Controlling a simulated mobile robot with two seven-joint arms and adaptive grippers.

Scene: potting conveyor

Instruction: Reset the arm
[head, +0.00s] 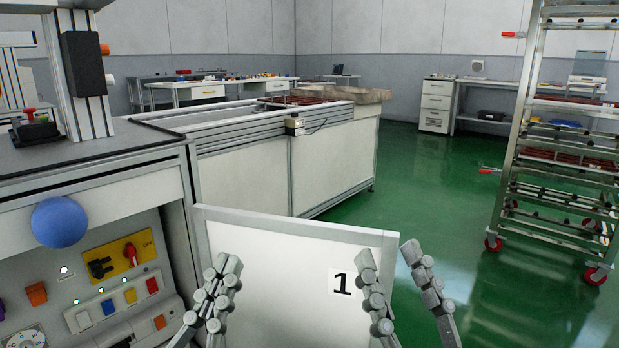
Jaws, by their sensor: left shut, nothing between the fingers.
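My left gripper (221,270) is at the bottom of the head view, left of centre. Its fingers are close together and shut, with nothing seen between them. My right gripper (389,258) is at the bottom, right of centre. The arms behind the fingers are mostly below the frame's edge.
A control cabinet (90,185) with a blue ball-shaped knob (59,222) and coloured buttons stands close on the left. A white conveyor unit (330,165) lies beyond the panel. A wheeled metal rack (505,190) stands right. Green floor between them is clear.

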